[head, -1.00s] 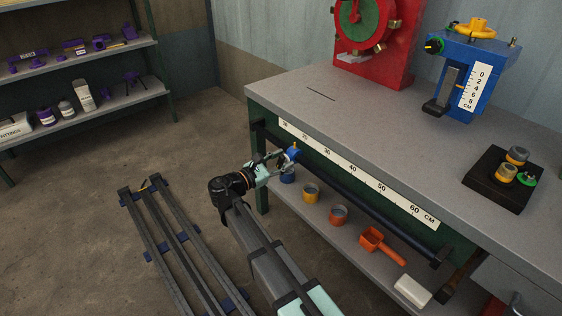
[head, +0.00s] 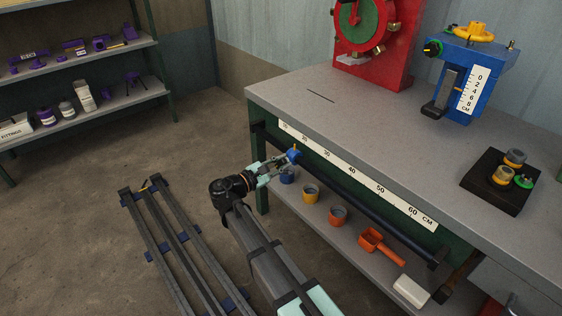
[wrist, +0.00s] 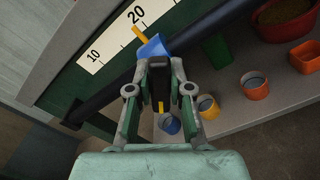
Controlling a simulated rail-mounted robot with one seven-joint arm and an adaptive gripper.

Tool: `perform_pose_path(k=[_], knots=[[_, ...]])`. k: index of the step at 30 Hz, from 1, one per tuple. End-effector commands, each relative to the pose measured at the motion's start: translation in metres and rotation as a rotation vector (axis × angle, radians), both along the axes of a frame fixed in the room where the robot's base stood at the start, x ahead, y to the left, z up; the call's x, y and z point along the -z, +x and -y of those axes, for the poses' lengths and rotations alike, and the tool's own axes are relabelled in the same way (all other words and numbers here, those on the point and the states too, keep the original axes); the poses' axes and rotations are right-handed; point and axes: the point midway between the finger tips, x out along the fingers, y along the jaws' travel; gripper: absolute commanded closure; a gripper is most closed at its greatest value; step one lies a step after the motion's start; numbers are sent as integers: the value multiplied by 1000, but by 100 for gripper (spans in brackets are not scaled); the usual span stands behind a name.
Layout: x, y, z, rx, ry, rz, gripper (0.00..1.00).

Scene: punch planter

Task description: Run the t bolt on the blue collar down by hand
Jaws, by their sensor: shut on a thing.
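The blue collar (head: 293,155) sits on the dark rail along the bench front. It also shows in the wrist view (wrist: 152,48), with a yellow pointer (wrist: 140,34) reaching up to the scale near 20. My gripper (head: 283,161) is at the collar's near side. In the wrist view, my gripper (wrist: 160,68) has its fingers closed just below the collar, around the t bolt. Dark pads cover most of the bolt; a yellow end (wrist: 161,107) shows between the fingers. How far the bolt is screwed in is hidden.
Blue, yellow and orange cups and an orange scoop (head: 372,240) stand on the shelf (head: 328,226) under the rail. The bench top (head: 350,120) is above, with a white scale (head: 352,172) on its front edge. A steel frame (head: 175,240) lies left of my arm.

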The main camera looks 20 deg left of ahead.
Motion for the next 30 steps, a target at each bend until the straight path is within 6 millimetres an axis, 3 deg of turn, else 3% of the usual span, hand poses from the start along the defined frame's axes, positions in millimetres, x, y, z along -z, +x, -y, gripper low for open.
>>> perform_pose_path(k=[12, 29, 30], knots=[[1, 0, 1, 1, 194, 121, 100], [1, 0, 1, 0, 229, 141, 100], [1, 0, 1, 0, 228, 141, 70]])
